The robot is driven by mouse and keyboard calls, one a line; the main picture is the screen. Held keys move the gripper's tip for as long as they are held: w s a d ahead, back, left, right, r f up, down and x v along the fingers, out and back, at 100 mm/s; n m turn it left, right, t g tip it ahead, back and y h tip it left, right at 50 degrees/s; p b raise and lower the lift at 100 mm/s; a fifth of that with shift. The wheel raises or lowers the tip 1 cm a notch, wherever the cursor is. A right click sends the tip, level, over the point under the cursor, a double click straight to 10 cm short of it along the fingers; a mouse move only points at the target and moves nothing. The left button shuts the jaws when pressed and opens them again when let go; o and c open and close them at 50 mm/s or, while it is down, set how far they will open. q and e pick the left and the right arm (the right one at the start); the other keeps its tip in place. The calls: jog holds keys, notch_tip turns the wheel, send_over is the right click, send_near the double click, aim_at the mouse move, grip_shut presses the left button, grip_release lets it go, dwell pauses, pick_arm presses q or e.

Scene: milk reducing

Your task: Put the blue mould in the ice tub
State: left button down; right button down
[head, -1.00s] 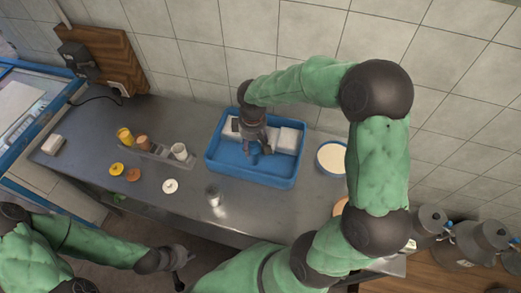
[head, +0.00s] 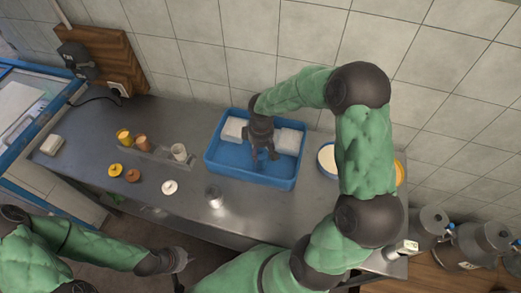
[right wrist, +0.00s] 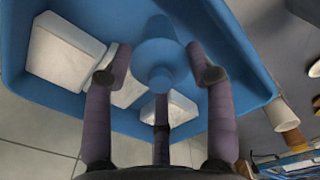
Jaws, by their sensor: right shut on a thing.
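The blue ice tub (head: 228,171) stands on the metal counter with white ice blocks (head: 234,129) along its back; they also show in the right wrist view (right wrist: 62,52). My right gripper (head: 263,158) reaches down into the tub. In the right wrist view it is shut on the round blue mould (right wrist: 161,52), whose knob points toward the camera. In the head view the mould is hard to tell from the blue tub, and I cannot tell whether it touches the tub's floor. My left gripper (head: 183,260) hangs in front of the counter, away from the tub; its fingers are unclear.
Left of the tub stand a grey rack (head: 158,154) with several cups, flat yellow, brown and white lids (head: 169,187), and a metal cup (head: 214,197). A round pale container (head: 328,158) is close to the tub's right. Metal cans (head: 471,246) stand at far right.

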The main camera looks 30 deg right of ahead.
jog(key=shift+f, duration=0.2)
jog(key=shift+c, duration=2)
grip_release()
jog(key=shift+r, duration=0.1)
jog(key=shift+r, duration=0.3)
notch_tip(320, 180, up, 12)
jog(key=p, duration=0.1)
jog(key=shift+f+p, duration=0.2)
jog(key=shift+p, duration=0.1)
